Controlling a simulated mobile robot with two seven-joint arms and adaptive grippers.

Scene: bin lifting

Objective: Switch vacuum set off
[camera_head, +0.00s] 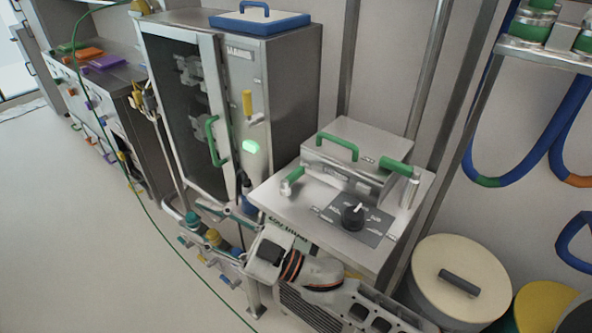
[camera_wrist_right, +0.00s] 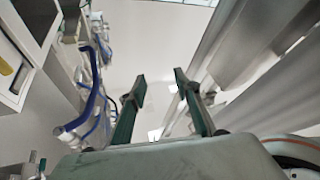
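The vacuum set (camera_head: 375,210) is a metal unit with green handles, right of the middle in the head view. A black rotary knob (camera_head: 353,217) with a white pointer mark sits on its dark grey labelled panel. The labels are too small to read surely. My right gripper (camera_head: 262,256) is low in the head view, to the lower left of the knob and apart from it. My left gripper is not in view.
A metal cabinet (camera_head: 285,90) with a glass door and a lit green light (camera_head: 251,147) stands left of the unit. Coloured valves (camera_head: 212,238) are below it. Round-lidded drums (camera_head: 460,275) stand at the lower right. Blue hoses (camera_head: 510,175) hang at the right. The floor at left is mostly open.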

